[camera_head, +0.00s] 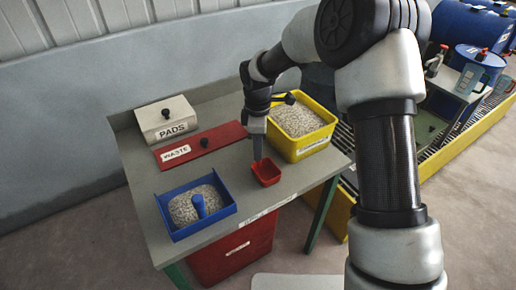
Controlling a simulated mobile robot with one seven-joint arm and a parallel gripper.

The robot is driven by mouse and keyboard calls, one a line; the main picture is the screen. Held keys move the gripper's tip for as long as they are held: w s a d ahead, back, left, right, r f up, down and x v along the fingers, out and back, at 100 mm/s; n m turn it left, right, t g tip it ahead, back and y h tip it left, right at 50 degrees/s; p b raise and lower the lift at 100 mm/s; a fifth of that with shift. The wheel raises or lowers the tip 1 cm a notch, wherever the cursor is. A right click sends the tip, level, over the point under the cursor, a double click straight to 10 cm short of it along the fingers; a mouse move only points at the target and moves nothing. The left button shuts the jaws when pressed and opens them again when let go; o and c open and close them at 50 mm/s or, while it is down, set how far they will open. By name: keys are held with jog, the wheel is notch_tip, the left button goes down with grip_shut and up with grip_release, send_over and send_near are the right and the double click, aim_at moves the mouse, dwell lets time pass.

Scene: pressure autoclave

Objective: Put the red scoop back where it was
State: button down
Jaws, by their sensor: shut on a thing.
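The red scoop (267,173) is a small square red cup at the front right of the grey table, in front of the yellow bin. My gripper (258,154) points down right at the scoop's back left edge and is shut on it. The fingertips are small here, and the scoop's handle is hidden or too small to make out. I cannot tell whether the scoop touches the table top (228,160) or hangs just above it.
A yellow bin (314,146) of pale granules stands right behind the scoop. A blue tray (207,225) holds granules and a blue peg. A red WASTE lid (201,145) and PADS box (168,119) lie left. The table middle is clear. Blue drums (474,28) stand far right.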

jog(key=shift+f, duration=0.2)
jog(key=c, duration=1.6)
grip_release()
jog(key=shift+c, duration=0.2)
jog(key=shift+r, duration=0.15)
